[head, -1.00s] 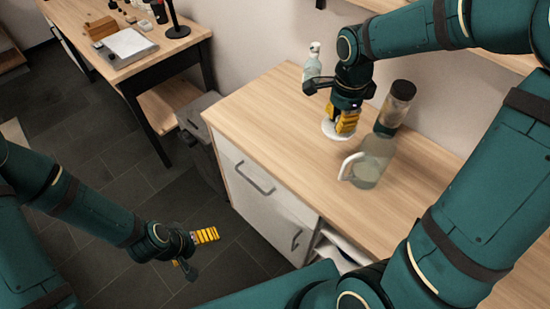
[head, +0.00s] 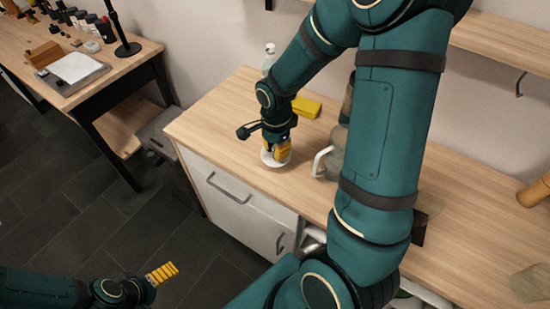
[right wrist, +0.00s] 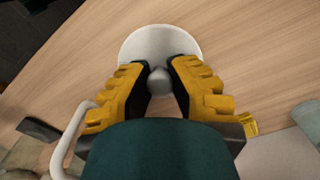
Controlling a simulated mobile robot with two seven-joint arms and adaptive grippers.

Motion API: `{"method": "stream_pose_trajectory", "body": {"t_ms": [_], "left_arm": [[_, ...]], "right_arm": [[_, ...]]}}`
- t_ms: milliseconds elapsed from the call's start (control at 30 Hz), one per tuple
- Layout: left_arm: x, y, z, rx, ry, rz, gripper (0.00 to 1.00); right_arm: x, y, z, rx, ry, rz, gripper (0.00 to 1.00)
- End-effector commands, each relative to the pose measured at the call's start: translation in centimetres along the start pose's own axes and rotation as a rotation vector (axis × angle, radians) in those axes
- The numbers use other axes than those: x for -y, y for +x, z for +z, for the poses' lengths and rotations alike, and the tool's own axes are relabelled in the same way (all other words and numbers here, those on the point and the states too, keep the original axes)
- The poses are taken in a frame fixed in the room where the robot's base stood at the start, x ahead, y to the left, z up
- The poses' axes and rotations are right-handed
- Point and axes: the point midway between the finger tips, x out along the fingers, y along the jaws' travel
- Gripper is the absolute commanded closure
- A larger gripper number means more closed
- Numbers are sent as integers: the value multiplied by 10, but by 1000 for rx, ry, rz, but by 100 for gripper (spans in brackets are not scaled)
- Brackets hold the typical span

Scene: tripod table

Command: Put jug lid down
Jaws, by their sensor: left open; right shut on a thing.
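The white round jug lid (head: 268,161) is at my right gripper (head: 277,146), over the left part of the counter, close to its top. In the right wrist view the lid (right wrist: 150,42) lies beyond the fingers, and its round knob (right wrist: 160,80) is between them. My right gripper (right wrist: 160,82) is shut on the knob. I cannot tell whether the lid touches the counter. The glass jug (head: 332,160) stands to the right, mostly hidden behind my right arm; its white handle (head: 319,163) shows. My left gripper (head: 162,273) is open and empty, low over the floor.
The wooden counter (head: 220,125) is clear left of the lid. A yellow block (head: 306,107) and a clear bottle (head: 269,57) are behind. A jar (head: 347,100) is mostly hidden by my arm. A glass item (head: 530,283) stands at far right.

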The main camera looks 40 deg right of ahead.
Motion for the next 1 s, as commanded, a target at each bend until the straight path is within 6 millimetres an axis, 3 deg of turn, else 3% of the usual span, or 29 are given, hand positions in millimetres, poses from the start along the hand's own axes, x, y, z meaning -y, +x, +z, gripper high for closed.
{"method": "stream_pose_trajectory", "body": {"t_ms": [300, 700, 733, 800, 1000], "left_arm": [[4, 9, -1, -5, 0, 0, 0], [5, 13, -2, -7, 1, 0, 0], [5, 12, -2, -7, 1, 0, 0], [4, 12, -2, -7, 1, 0, 0], [4, 12, -2, -7, 1, 0, 0]], "right_arm": [[0, 37, 0, 1, 0, 2, 100], [0, 41, 0, 1, 0, 0, 100], [0, 40, 0, 1, 0, 0, 75], [0, 39, 0, 1, 0, 0, 58], [0, 39, 0, 1, 0, 0, 58]]}}
